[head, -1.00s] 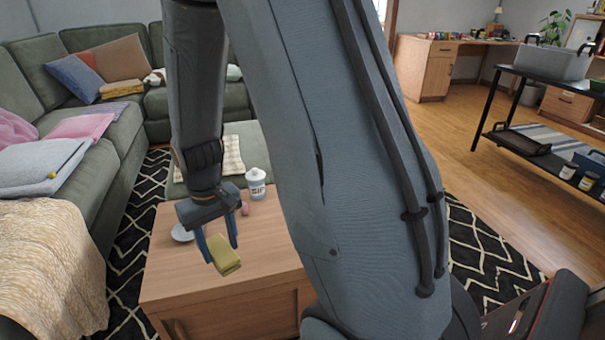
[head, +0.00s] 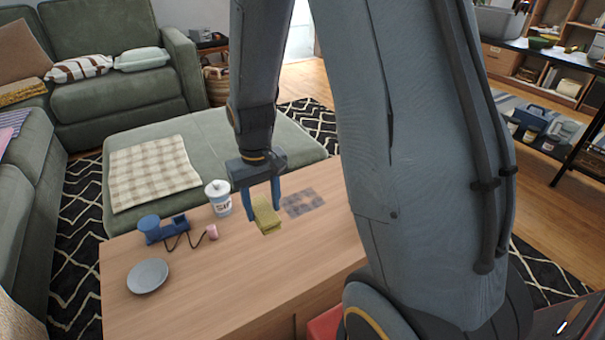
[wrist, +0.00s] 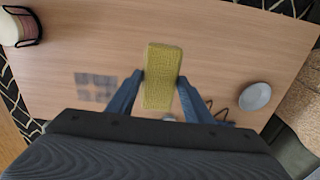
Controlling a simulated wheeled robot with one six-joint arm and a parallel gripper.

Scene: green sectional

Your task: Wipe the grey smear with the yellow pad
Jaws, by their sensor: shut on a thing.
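My gripper (head: 263,212) is shut on the yellow pad (head: 266,216), which hangs between its two blue fingers above the wooden table (head: 215,280). In the wrist view the pad (wrist: 162,77) stands lengthwise between the fingers, with table surface around it. The grey smear (head: 302,202) is a patchy dark mark on the tabletop, just right of the pad in the head view. In the wrist view the smear (wrist: 95,87) lies left of the pad. The pad appears raised and apart from the smear.
A white cup (head: 218,197), a blue device (head: 160,229) with a dark cord, a pink item (head: 212,232) and a grey plate (head: 147,276) stand on the table's left part. A round object with a dark red side (wrist: 22,27) is at a table corner. The front middle is clear.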

